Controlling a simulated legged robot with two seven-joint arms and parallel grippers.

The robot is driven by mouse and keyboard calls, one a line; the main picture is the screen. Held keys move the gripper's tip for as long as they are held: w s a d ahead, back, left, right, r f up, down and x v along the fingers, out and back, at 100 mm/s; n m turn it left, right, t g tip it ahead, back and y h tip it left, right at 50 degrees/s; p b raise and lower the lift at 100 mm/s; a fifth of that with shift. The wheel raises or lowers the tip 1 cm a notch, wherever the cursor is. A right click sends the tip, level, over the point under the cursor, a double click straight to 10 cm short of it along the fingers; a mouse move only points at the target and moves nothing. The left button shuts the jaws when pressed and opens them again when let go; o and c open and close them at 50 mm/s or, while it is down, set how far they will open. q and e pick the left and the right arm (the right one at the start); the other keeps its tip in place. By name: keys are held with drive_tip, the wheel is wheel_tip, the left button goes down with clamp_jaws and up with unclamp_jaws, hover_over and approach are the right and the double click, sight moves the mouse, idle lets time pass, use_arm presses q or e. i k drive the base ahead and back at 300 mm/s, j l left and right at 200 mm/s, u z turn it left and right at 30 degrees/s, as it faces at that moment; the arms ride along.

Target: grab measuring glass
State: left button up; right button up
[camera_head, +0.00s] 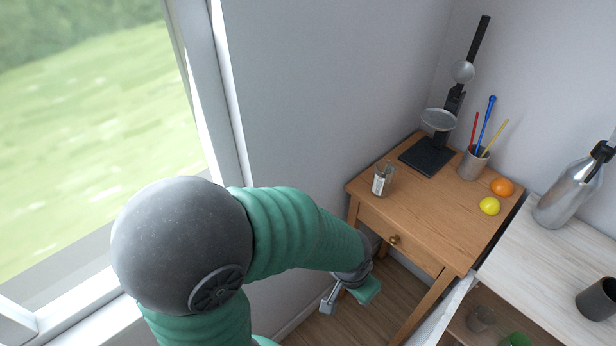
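A small clear glass with a white marking (381,184), which looks like the measuring glass, stands upright near the left edge of the wooden side table (436,220). My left arm comes in from the left in front of the window. Its gripper (348,298) is below the table top, left of the table's front and apart from the glass. Its fingers look spread, with nothing visible between them. My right gripper is not in view.
A black stand with round discs (428,157), a pen cup (472,165), an orange (502,187) and a lemon (489,205) share the table. A steel bottle (568,195) and a dark cup (598,299) stand on the pale counter (540,262). The table's middle is clear.

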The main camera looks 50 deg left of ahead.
sight(383, 179)
drive_tip(key=k+l+u, duration=0.1)
drive_tip(key=u, duration=0.9)
drive_tip(key=k+l+u, duration=0.15)
